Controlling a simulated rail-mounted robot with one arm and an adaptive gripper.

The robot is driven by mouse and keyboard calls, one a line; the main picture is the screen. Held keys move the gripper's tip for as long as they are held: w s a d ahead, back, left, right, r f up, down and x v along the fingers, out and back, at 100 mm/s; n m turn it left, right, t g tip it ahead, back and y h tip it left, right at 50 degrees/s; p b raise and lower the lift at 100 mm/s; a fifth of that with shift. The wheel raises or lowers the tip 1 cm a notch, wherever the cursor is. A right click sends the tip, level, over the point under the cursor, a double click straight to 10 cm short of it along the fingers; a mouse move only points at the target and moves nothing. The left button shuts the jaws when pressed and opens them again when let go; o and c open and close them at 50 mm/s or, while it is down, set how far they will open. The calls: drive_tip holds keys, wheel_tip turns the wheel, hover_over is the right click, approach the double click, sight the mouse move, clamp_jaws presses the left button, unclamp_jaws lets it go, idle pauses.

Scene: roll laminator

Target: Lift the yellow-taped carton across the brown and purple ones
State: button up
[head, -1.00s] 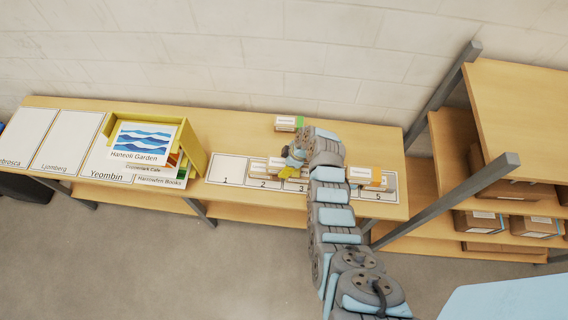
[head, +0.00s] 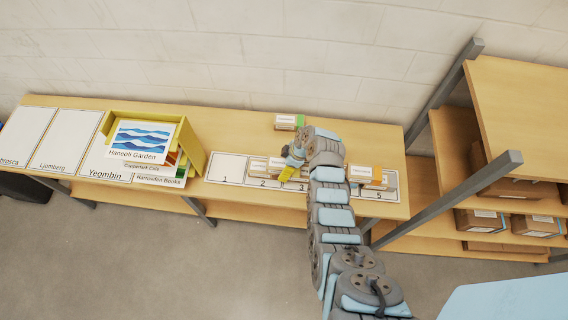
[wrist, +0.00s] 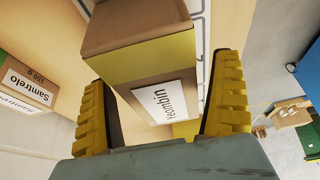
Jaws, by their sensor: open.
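The yellow-taped carton (wrist: 135,72), with a white label reading Yeombin, fills the space between my fingers in the wrist view. My gripper (wrist: 165,112) is open, with one yellow finger on each side of it. Contact with the carton cannot be made out. In the head view my gripper (head: 290,170) is over slots 2 and 3 of the numbered mat (head: 228,168), and my arm hides part of the row. A small carton (head: 257,167) stands at slot 2. An orange-taped carton (head: 365,174) stands near slot 4. I cannot pick out the brown and purple tapes.
A green-taped carton (head: 288,122) stands behind the mat; it also shows in the wrist view (wrist: 28,82), labelled Samtrelo. A yellow box (head: 192,150) with signs is at the left. Slot 1 is clear. A shelf rack (head: 460,130) stands at the right.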

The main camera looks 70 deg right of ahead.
drive_tip(key=shift+v, duration=6)
